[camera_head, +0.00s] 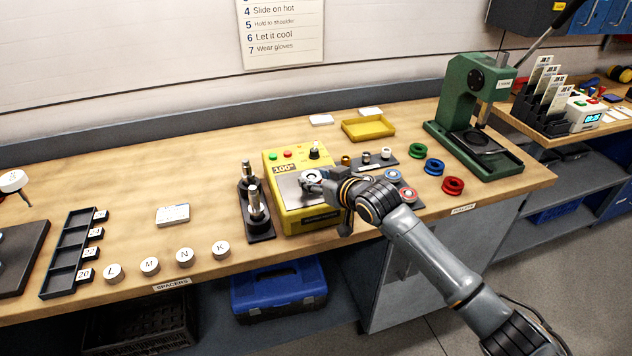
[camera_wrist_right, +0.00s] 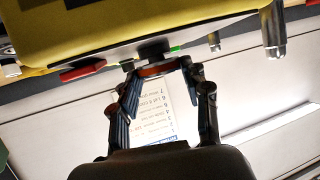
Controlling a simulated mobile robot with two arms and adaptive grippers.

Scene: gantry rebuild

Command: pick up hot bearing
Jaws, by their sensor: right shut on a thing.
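The yellow heater (camera_head: 303,218) with its "100°" display stands in the middle of the bench. A small ring-shaped bearing (camera_head: 312,174) is at its metal top plate. My right gripper (camera_head: 320,185) reaches over the plate from the right, its fingers at the bearing. In the right wrist view, the fingers of my right gripper (camera_wrist_right: 158,66) are shut on the bearing (camera_wrist_right: 158,70), a dark ring with a reddish edge, close to the yellow heater body (camera_wrist_right: 150,25). I cannot tell whether the bearing touches the plate. My left gripper is out of view.
A dark stand with metal posts (camera_head: 254,205) is close left of the heater. A yellow tray (camera_head: 368,129), coloured rings (camera_head: 434,167) and a green press (camera_head: 470,95) are to the right. Lettered spacers (camera_head: 184,257) line the front left. Bench space behind the spacers is mostly clear.

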